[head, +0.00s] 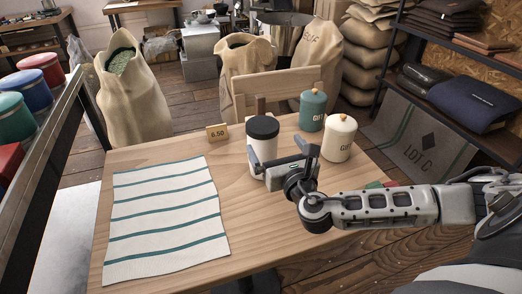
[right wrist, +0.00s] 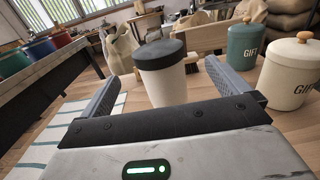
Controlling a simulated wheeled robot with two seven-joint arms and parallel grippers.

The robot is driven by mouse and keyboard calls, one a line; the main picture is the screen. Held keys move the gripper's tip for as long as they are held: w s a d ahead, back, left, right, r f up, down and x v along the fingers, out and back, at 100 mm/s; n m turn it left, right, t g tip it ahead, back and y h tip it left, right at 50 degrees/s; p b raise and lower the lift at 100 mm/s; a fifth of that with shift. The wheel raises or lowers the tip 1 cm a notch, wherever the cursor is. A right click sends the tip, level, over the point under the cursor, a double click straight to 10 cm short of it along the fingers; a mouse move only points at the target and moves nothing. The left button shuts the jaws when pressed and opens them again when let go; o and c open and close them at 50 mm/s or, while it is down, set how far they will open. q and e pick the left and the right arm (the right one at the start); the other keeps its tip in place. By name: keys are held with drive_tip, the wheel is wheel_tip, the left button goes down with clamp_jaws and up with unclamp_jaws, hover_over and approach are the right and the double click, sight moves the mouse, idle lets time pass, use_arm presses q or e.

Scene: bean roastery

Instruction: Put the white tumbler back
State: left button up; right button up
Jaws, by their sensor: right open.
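The white tumbler (head: 256,137) with a black lid stands upright on the wooden table, right of the striped cloth. My right gripper (head: 276,160) is at the tumbler, coming from the right. In the right wrist view the tumbler (right wrist: 165,82) stands ahead between the two open fingers (right wrist: 165,92), with gaps visible at both sides. The gripper partly hides the tumbler's lower part in the head view. My left gripper is not in view.
A white canister (head: 339,141) and a teal canister (head: 312,112) stand right of and behind the tumbler. The striped cloth (head: 165,215) lies flat and empty. A shelf with colored tins (head: 35,90) stands at the left.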

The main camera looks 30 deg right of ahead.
sight(262, 128)
drive_tip(key=x, duration=0.9)
drive_tip(key=shift+w+a+f, duration=0.15)
drive_tip(key=shift+w+f, duration=0.05)
drive_tip(key=shift+f, duration=0.15)
drive_tip(key=c, duration=1.6)
drive_tip(key=shift+r, duration=0.1)
